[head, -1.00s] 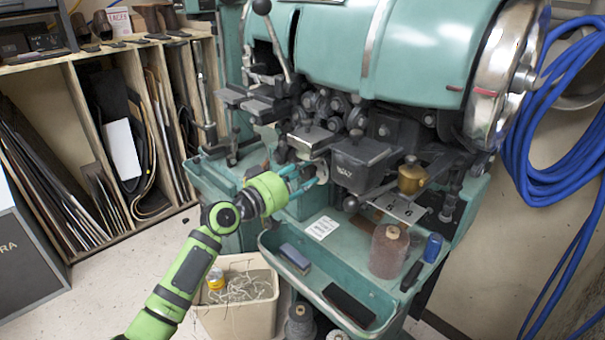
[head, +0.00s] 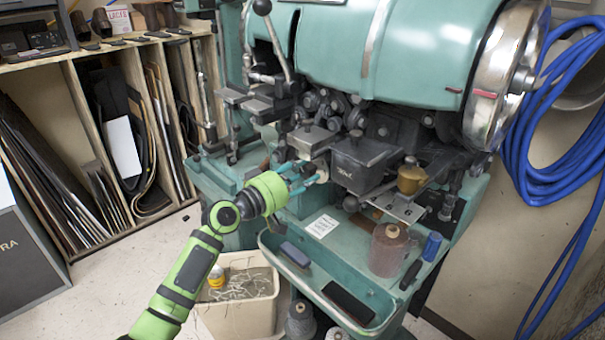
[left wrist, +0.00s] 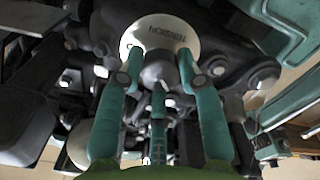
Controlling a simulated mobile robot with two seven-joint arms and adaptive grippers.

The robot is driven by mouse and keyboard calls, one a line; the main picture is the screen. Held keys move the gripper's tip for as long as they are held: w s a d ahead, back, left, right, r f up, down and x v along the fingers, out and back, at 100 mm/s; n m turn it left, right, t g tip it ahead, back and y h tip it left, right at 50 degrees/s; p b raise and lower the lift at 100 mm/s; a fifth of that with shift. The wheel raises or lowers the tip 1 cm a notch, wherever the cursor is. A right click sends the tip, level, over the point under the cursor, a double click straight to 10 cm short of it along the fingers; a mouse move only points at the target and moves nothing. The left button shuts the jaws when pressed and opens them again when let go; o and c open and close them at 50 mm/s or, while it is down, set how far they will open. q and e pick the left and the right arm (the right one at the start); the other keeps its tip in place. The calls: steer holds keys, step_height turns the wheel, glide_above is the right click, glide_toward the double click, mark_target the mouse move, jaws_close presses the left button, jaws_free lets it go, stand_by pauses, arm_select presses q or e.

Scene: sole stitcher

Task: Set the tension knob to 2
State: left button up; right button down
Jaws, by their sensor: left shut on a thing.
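The tension knob (left wrist: 158,68) is a grey rounded knob in front of a pale round dial plate (left wrist: 172,28) lettered "TENSION", upside down in the left wrist view. My left gripper (left wrist: 159,76) has its teal fingers on both sides of the knob and is shut on it. A short white mark shows on the knob. I cannot read any number it points to. In the head view my left gripper (head: 306,176) reaches the front of the green stitcher, and the pale dial (head: 322,172) shows at its fingertips, partly hidden. My right gripper is not in view.
The green stitching machine (head: 415,45) fills the upper right, with dark metal parts around the dial. A tray (head: 325,305) and a thread spool (head: 389,249) sit below right. A bin of scraps (head: 240,315) stands on the floor, and blue hose (head: 545,150) hangs at right.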

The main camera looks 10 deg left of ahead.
arm_select(q)
steer(key=o, duration=1)
steer(key=shift+s+d+f, duration=0.1)
steer(key=shift+d+f, duration=0.05)
steer(key=shift+f, duration=0.3)
steer(key=shift+o, duration=0.7)
steer(key=shift+r, duration=0.25)
steer(key=v, duration=1.2)
